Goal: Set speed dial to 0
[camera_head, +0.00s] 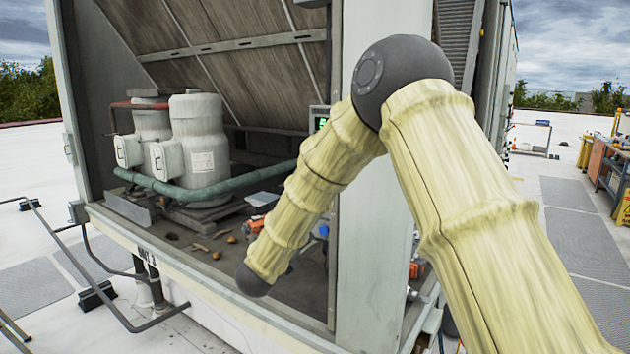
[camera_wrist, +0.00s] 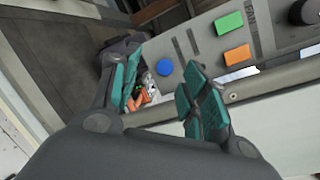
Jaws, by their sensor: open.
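A grey control panel (camera_wrist: 205,48) runs tilted across the top of the wrist view. A dark round knob (camera_wrist: 306,11), cut off by the top right corner, may be the speed dial; its pointer and setting cannot be read. My gripper (camera_wrist: 163,66) is open, its two teal-padded fingers apart with nothing held between them. The fingers lie below and left of the knob, and the knob is outside the gap between them. In the head view my gripper is hidden behind my arm and the cooler's post.
The panel also carries a green button (camera_wrist: 229,24), an orange button (camera_wrist: 237,54) and a blue round button (camera_wrist: 165,67). In the head view, compressors (camera_head: 200,140) and a green pipe (camera_head: 215,186) stand inside the cooler. A pale upright post (camera_head: 368,240) stands beside my arm.

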